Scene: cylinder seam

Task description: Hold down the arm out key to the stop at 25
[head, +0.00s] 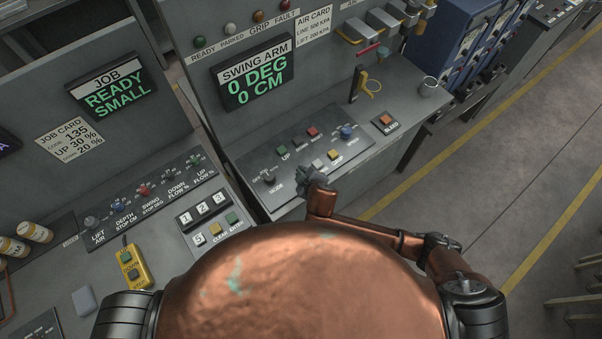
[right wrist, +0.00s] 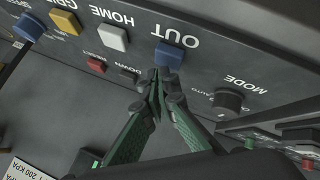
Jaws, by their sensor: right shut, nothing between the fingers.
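The blue OUT key (right wrist: 169,55) sits on the dark swing arm panel, under its upside-down OUT label in the right wrist view. My right gripper (right wrist: 157,82) is shut and empty, its tips close beside the key's edge. I cannot tell whether they touch it. In the head view the right gripper (head: 312,180) reaches over the front of the panel (head: 292,168) and hides the OUT key. The swing arm display (head: 253,78) reads 0 DEG and 0 CM. My left gripper is not in view.
The mode knob (right wrist: 228,100) stands to one side of the OUT key, the white HOME key (right wrist: 113,37) to the other. A yellow key (right wrist: 65,21) and a red RESET key (right wrist: 97,64) are near. A bleed button (head: 386,120) and cup (head: 429,87) are further right.

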